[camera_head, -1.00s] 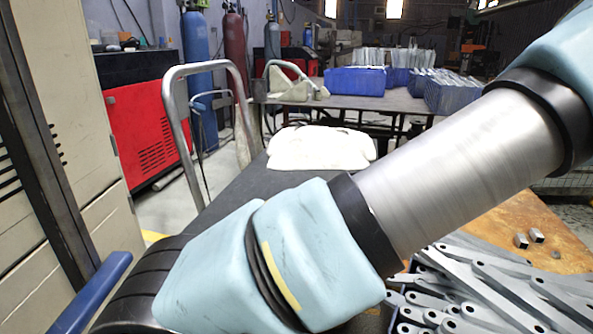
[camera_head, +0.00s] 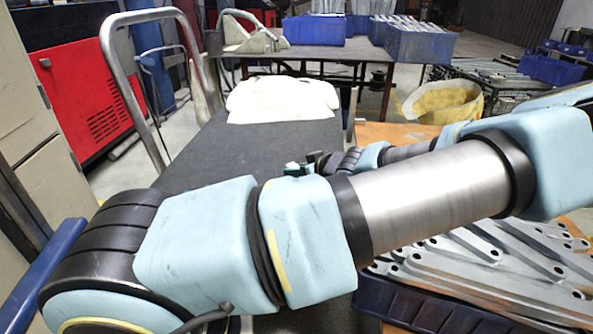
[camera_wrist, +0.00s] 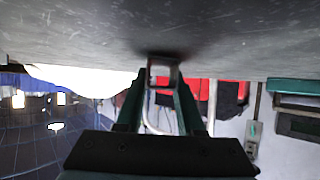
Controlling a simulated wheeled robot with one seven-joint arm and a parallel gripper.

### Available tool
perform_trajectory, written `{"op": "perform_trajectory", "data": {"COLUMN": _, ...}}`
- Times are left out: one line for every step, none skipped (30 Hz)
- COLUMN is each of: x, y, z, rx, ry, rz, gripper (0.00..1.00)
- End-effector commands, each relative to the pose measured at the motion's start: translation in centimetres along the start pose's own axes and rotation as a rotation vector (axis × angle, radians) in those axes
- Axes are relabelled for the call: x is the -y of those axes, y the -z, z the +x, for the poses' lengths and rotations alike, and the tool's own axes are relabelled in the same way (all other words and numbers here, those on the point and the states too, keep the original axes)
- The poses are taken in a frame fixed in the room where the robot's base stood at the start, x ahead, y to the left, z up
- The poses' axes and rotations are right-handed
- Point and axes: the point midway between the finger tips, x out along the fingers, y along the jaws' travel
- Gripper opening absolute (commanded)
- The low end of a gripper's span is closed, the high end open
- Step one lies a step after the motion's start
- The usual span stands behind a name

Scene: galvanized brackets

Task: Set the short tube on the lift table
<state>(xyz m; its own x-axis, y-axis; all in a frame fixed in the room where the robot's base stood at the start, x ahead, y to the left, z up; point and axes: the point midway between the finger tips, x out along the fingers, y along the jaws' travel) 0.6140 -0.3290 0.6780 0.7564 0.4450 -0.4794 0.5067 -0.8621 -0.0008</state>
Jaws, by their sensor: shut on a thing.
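The short tube (camera_wrist: 151,74) is a small square hollow piece, its open end facing the wrist camera. My gripper (camera_wrist: 161,82) is shut on it, with one green finger on each side. The wrist picture is upside down, and the grey top of the lift table (camera_wrist: 230,45) fills its upper part. The tube is very close to that top, with a dark shadow beside it; I cannot tell whether they touch. In the head view the lift table (camera_head: 215,150) is a dark flat top. My gripper (camera_head: 297,169) shows there only in part, behind my arm; the tube is not clear.
A white cloth (camera_head: 280,97) lies at the lift table's far end. Its metal push handle (camera_head: 106,62) rises at the left. A dark blue bin (camera_head: 420,303) with grey brackets (camera_head: 480,265) stands front right, by an orange-brown surface (camera_head: 385,132). The dark top's middle is clear.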

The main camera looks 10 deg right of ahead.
Motion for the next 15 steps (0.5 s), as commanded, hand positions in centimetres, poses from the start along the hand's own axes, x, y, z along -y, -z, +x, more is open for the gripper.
{"op": "perform_trajectory", "data": {"x": -0.01, "y": -0.07, "z": 0.05, "rx": 0.000, "ry": 0.000, "rz": 0.000, "gripper": 0.00}}
{"op": "perform_trajectory", "data": {"x": -0.01, "y": -0.09, "z": 0.05, "rx": 0.000, "ry": 0.000, "rz": -0.001, "gripper": 0.00}}
{"op": "perform_trajectory", "data": {"x": -0.01, "y": -0.08, "z": 0.04, "rx": 0.000, "ry": 0.000, "rz": -0.001, "gripper": 0.00}}
{"op": "perform_trajectory", "data": {"x": -0.01, "y": -0.08, "z": 0.03, "rx": 0.000, "ry": 0.000, "rz": -0.001, "gripper": 0.00}}
{"op": "perform_trajectory", "data": {"x": -0.01, "y": -0.08, "z": 0.03, "rx": 0.000, "ry": 0.000, "rz": -0.001, "gripper": 0.00}}
{"op": "perform_trajectory", "data": {"x": -0.01, "y": -0.08, "z": 0.03, "rx": 0.000, "ry": 0.000, "rz": -0.001, "gripper": 0.00}}
{"op": "perform_trajectory", "data": {"x": -0.01, "y": -0.08, "z": 0.03, "rx": 0.000, "ry": 0.000, "rz": -0.001, "gripper": 0.00}}
{"op": "perform_trajectory", "data": {"x": 0.00, "y": -0.13, "z": 0.06, "rx": 0.000, "ry": 0.000, "rz": -0.001, "gripper": 0.00}}
{"op": "perform_trajectory", "data": {"x": 0.00, "y": -0.24, "z": 0.12, "rx": 0.000, "ry": 0.000, "rz": -0.001, "gripper": 0.00}}
{"op": "perform_trajectory", "data": {"x": 0.00, "y": -0.35, "z": 0.18, "rx": 0.000, "ry": 0.000, "rz": -0.001, "gripper": 0.00}}
{"op": "perform_trajectory", "data": {"x": 0.00, "y": -0.45, "z": 0.23, "rx": 0.000, "ry": 0.000, "rz": -0.001, "gripper": 0.00}}
{"op": "perform_trajectory", "data": {"x": 0.00, "y": -0.40, "z": 0.20, "rx": 0.001, "ry": 0.000, "rz": -0.001, "gripper": 0.39}}
{"op": "perform_trajectory", "data": {"x": 0.00, "y": -0.35, "z": 0.17, "rx": 0.001, "ry": 0.000, "rz": -0.001, "gripper": 0.42}}
{"op": "perform_trajectory", "data": {"x": 0.00, "y": -0.35, "z": 0.17, "rx": 0.001, "ry": 0.000, "rz": -0.001, "gripper": 0.46}}
{"op": "perform_trajectory", "data": {"x": 0.00, "y": -0.34, "z": 0.17, "rx": 0.001, "ry": 0.000, "rz": -0.001, "gripper": 0.50}}
